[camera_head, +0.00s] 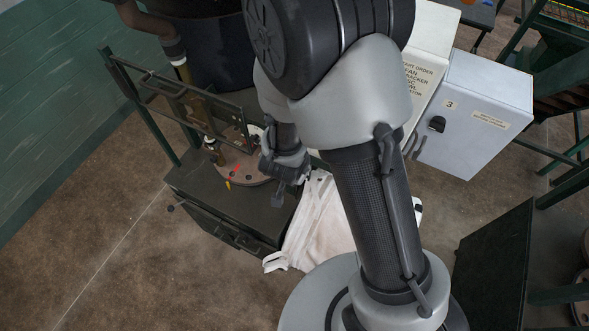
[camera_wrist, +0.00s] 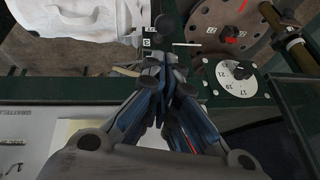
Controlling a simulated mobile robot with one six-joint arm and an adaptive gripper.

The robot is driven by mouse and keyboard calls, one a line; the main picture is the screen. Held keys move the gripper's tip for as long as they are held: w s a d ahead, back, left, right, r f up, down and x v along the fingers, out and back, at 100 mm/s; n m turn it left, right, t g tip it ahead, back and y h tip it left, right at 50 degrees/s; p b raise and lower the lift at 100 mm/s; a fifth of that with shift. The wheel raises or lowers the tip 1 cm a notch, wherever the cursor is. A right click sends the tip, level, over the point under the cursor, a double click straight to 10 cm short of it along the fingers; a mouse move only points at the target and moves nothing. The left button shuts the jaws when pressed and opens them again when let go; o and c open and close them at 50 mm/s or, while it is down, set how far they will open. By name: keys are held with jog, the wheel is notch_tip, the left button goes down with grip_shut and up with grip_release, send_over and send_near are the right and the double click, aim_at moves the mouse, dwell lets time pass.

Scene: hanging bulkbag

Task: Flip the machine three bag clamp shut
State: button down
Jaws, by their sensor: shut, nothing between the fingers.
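In the wrist view the bag (camera_wrist: 75,40) is at the upper left. My gripper (camera_wrist: 165,62) shows there with its fingers together and nothing visible between them. A dark, lever-like part (camera_wrist: 165,20), possibly the bag clamp, lies just beyond the fingertips; I cannot tell whether they touch. Its open or shut position is unclear. My arm hides part of the bag and the bench in the head view.
A grey control box (camera_head: 475,112) marked 3 stands at the right. The dark bench (camera_head: 225,205) carries a round disc, also in the wrist view (camera_wrist: 212,22), near a white numbered dial (camera_wrist: 236,72). A railing (camera_head: 165,88) stands on the left. Brown floor (camera_head: 100,240) is clear at lower left.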

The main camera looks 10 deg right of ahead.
jog(key=b+x, duration=0.1)
jog(key=x, duration=0.7)
jog(key=shift+w+f, duration=0.1)
jog(key=shift+f+b, duration=0.1)
jog(key=shift+b, duration=0.3)
jog(key=shift+f, duration=0.1)
jog(key=shift+s+a+t+b, duration=0.15)
jog(key=shift+s+t+b, duration=0.15)
jog(key=shift+s, duration=0.05)
jog(key=shift+f+h, duration=0.1)
jog(key=shift+h, duration=0.2)
